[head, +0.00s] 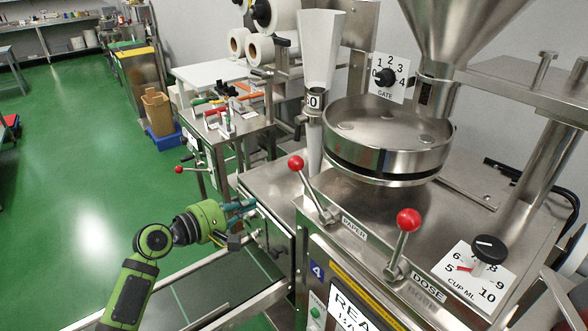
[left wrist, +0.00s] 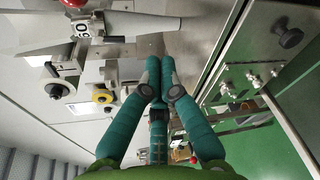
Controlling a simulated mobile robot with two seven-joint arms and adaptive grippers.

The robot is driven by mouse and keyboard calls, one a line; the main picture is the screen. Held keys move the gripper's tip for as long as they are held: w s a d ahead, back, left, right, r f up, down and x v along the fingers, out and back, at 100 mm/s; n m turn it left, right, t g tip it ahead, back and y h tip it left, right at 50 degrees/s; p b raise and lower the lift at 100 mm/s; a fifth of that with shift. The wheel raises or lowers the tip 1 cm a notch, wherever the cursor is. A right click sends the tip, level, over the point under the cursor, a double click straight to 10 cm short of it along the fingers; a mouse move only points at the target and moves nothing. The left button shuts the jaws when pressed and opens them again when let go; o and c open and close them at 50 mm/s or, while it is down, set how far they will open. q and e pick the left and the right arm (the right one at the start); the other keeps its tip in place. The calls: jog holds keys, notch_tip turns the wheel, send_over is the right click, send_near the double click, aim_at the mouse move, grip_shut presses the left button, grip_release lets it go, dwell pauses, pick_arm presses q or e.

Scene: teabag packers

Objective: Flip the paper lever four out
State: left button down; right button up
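The paper lever is a red ball (head: 296,162) on a metal rod, rising from a pivot beside the PAPER label (head: 354,229) on the machine with the blue 4 tag (head: 317,270). The rod leans up and to the left. My left gripper (head: 250,204) is left of and below the red ball, apart from it, by the machine's left side. In the left wrist view its teal fingers (left wrist: 159,68) are drawn together at the tips, with nothing seen between them. My right gripper is not in view.
A second red-ball lever (head: 408,220) stands by the DOSE label to the right. A steel round pan (head: 388,135) and a white funnel tube (head: 321,50) rise behind the paper lever. Another machine (head: 230,130) stands farther back. Green floor (head: 70,190) is open at left.

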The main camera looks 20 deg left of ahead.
pick_arm(q)
jog(key=w+d+r+n+p, duration=0.1)
jog(key=w+d+r+p, duration=0.4)
jog(key=w+d, duration=0.1)
jog(key=shift+w+d+r+t+h+p, duration=0.35)
jog(key=shift+w+r+t+h+p, duration=0.05)
jog(key=shift+w, duration=0.3)
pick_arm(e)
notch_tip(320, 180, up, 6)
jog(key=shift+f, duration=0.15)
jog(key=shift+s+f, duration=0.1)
